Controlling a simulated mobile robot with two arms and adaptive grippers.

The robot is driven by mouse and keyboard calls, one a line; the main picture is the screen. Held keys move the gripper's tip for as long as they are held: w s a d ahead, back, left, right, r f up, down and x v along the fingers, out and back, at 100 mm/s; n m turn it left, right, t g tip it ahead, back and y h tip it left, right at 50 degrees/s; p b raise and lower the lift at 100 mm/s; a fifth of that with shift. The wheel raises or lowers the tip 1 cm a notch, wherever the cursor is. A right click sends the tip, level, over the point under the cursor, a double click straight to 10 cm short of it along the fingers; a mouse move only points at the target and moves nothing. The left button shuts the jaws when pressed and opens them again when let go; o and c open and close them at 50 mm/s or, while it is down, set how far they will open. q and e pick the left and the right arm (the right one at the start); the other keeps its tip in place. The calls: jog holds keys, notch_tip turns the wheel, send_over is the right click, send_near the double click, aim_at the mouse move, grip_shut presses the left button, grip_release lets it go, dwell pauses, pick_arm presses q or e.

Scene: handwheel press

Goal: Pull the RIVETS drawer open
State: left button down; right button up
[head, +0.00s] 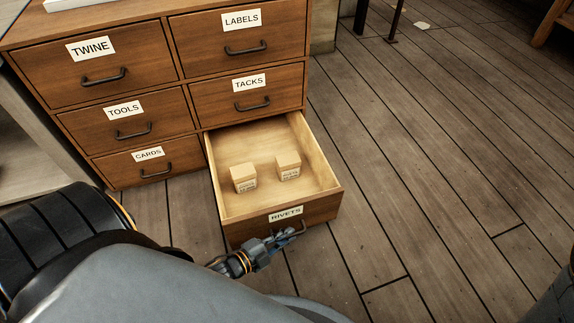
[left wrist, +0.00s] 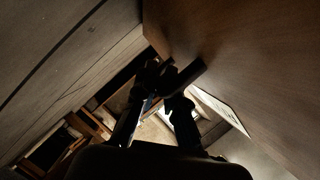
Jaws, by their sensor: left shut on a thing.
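The RIVETS drawer (head: 326,206) is at the bottom right of the wooden cabinet in the head view. It stands well pulled out, and two small labelled boxes (head: 243,177) (head: 288,166) lie inside. Its white label (head: 286,214) is on the front. My left gripper (head: 290,235) is at the drawer front, shut on the handle (head: 302,228), which is partly hidden by the fingers. In the left wrist view the dark fingers (left wrist: 166,80) close around the handle bar (left wrist: 188,74) beside the wooden drawer front (left wrist: 240,50). My right gripper is not in view.
The other drawers of the cabinet (head: 180,80), labelled TWINE, LABELS, TOOLS, TACKS and CARDS, are shut. The plank floor (head: 440,180) is clear to the right of the open drawer. A wooden leg (head: 552,22) stands at the top right.

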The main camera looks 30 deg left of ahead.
pick_arm(q)
jog(key=shift+s, duration=0.15)
jog(key=c, duration=1.7)
grip_release()
jog(key=v, duration=1.2)
jog(key=shift+f, duration=0.1)
